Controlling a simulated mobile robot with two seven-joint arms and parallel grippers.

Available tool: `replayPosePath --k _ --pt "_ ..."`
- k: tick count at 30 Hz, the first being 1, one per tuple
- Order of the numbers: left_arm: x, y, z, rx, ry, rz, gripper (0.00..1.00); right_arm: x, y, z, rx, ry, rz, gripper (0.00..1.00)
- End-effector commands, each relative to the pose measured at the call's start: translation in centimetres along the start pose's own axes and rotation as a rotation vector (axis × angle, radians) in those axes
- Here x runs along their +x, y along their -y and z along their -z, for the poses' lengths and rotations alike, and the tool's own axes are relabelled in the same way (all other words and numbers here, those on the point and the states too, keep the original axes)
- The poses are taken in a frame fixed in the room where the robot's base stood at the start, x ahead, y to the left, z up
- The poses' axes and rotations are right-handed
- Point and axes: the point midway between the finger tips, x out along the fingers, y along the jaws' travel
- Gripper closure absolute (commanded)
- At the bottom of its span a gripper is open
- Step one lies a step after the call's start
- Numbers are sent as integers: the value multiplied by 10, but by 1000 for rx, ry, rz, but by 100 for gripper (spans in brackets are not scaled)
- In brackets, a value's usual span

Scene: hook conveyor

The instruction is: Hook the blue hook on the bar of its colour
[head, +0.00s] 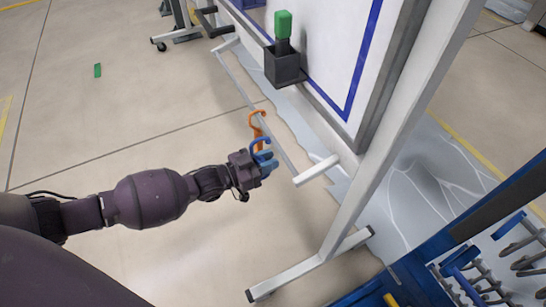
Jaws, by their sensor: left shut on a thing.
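My left gripper (263,167) is shut on the blue hook (261,147), whose curved top stands up from the fingers. It is close to a pale grey bar (236,80) carried on white arms off the whiteboard stand. An orange hook (256,124) is right behind the blue hook and appears to be at the same bar. I cannot tell whether the blue hook touches the bar. The lower part of the blue hook is hidden by the fingers. My right gripper is out of view.
A whiteboard (322,45) with blue lines stands on a white frame (400,125). A dark box (284,66) with a green-topped item (283,25) is fixed to it. A blue rack (465,225) with several hooks is at bottom right.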

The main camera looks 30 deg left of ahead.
Motion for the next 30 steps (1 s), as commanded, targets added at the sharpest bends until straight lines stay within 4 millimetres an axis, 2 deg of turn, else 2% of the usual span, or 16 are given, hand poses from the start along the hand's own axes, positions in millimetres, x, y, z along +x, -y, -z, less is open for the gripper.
replayPosePath --k 30 --pt "-57 0 2 2 -3 -1 100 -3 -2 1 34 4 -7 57"
